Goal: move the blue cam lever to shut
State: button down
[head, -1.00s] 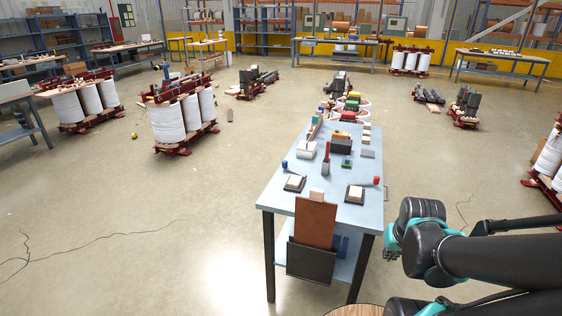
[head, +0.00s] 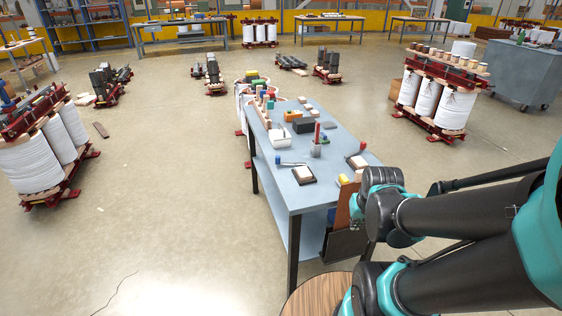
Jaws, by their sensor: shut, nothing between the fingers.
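The blue cam lever (head: 279,160) shows small in the head view, on the near left part of the blue-grey workbench (head: 335,190). Its blue knob is toward the left and a grey bar seems to run right from it. It lies just behind a dark fixture with a pale block on top (head: 304,175). The lever's exact angle is too small to tell. My arm reaches in from the right, its dark joints in front of the bench's right end. My gripper is not in view.
A similar fixture with a red-knobbed lever (head: 361,148) sits at the bench's right side. A red-topped upright tool (head: 317,138), a white bin (head: 281,136) and a dark grey box (head: 302,125) stand farther back.

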aim_at(277, 158)
jog(key=i+j+z, duration=0.15)
jog(key=j+z, duration=0.15)
jog(key=j, duration=1.45)
jog(key=j+z, duration=0.3)
jog(key=j, duration=1.4)
